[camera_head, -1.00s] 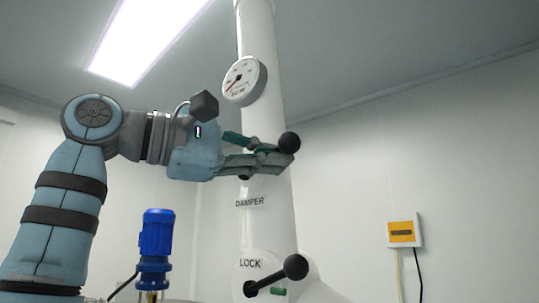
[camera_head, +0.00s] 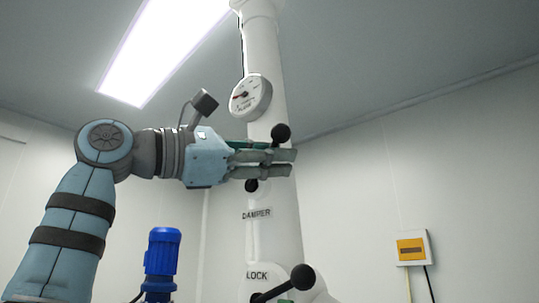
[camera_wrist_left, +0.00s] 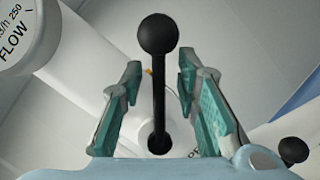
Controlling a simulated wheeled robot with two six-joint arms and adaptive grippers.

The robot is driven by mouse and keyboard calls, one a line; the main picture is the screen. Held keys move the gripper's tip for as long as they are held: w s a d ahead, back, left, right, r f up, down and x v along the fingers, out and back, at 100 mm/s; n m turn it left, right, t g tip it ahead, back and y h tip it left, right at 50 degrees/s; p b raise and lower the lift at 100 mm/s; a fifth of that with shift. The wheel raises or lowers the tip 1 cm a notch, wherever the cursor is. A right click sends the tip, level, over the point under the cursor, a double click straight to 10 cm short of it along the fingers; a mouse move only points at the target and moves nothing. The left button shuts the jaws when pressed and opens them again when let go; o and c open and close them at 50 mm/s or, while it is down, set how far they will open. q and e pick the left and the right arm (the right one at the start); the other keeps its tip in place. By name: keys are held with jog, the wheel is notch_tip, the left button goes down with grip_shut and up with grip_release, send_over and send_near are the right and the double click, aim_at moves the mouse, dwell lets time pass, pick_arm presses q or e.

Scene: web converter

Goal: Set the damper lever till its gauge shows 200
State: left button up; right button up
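The damper lever is a black rod with a ball knob (camera_head: 280,132) on the white column, above the DAMPER label (camera_head: 256,213). It points up and slightly right, its pivot (camera_head: 251,186) lower on the column. My left gripper (camera_head: 291,162) reaches across the column from the left. In the left wrist view its two fingers (camera_wrist_left: 160,97) stand apart on either side of the lever rod (camera_wrist_left: 158,95), with gaps visible on both sides. The round flow gauge (camera_head: 251,97) hangs above; its red needle points left, its numbers too small to read. My right gripper is out of view.
A second black-knobbed lever (camera_head: 301,277) sits by the LOCK label (camera_head: 257,275) lower on the column. A blue motor (camera_head: 162,252) stands at lower left. A yellow-fronted wall box (camera_head: 411,248) hangs at right. The space right of the column is clear.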

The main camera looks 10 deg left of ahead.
pick_arm(q)
jog(key=shift+a, duration=0.15)
jog(key=v, duration=1.2)
